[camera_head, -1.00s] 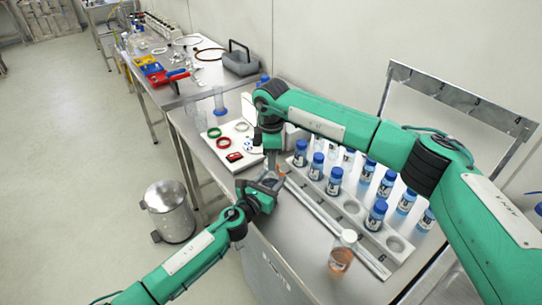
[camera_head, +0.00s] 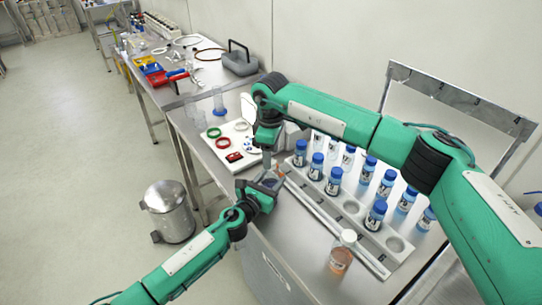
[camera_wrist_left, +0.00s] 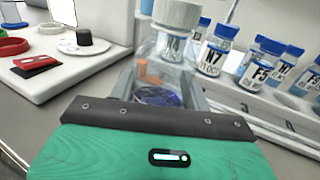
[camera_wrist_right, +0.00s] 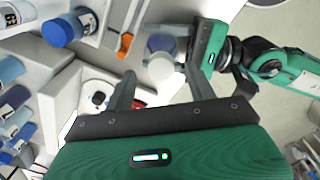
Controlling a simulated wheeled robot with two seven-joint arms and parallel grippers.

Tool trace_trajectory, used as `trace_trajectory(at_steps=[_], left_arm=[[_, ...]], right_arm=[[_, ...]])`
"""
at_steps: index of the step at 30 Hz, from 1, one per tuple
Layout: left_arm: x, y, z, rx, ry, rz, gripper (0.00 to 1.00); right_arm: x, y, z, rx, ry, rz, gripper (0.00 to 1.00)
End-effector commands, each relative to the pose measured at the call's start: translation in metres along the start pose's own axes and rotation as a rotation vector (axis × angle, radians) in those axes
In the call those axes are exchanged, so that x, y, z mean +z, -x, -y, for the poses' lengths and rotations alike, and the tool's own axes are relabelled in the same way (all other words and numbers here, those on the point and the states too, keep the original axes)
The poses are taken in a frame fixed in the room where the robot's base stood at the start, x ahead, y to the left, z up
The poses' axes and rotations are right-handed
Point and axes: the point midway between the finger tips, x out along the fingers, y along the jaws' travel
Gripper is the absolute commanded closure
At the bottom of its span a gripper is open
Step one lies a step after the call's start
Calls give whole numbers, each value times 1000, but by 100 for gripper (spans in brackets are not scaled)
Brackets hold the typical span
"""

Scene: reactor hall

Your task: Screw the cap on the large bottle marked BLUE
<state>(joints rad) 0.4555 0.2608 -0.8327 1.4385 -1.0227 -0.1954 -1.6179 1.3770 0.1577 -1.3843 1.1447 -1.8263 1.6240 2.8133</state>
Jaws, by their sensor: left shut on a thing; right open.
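My left gripper (camera_head: 270,181) is shut on a clear bottle (camera_wrist_left: 160,72) at the table's near edge. A white cap (camera_wrist_left: 176,14) is on top of this bottle, which looks upright; how tightly it sits I cannot tell. Blue and orange show through the clear body, and no BLUE marking is readable. My right gripper (camera_wrist_right: 160,66) is open just above, its fingers on either side of the cap (camera_wrist_right: 161,67), with a gap visible. In the head view my arms mostly hide the bottle.
A white rack (camera_head: 352,207) with several blue-capped labelled bottles (camera_head: 333,181) stands right of the grippers. A white-capped bottle of orange liquid (camera_head: 341,252) stands at its front. A white board (camera_head: 225,146) with green and red rings lies behind. A bin (camera_head: 168,212) stands on the floor.

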Motion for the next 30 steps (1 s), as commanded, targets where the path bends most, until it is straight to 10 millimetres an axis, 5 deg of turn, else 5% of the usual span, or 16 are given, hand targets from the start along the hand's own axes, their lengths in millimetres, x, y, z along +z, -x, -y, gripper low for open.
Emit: trace_trajectory(at_steps=[12, 27, 28, 30], left_arm=[[0, 0, -1, 1, 0, 0, 100], [0, 0, 0, 1, 0, 0, 100], [0, 0, 0, 1, 0, 0, 48], [0, 0, 0, 1, 0, 0, 34]], right_arm=[[0, 85, -1, 4, -2, -2, 44], [0, 104, 0, 1, -2, -1, 44], [0, 104, 0, 1, -2, -1, 44], [0, 104, 0, 1, -2, -1, 44]])
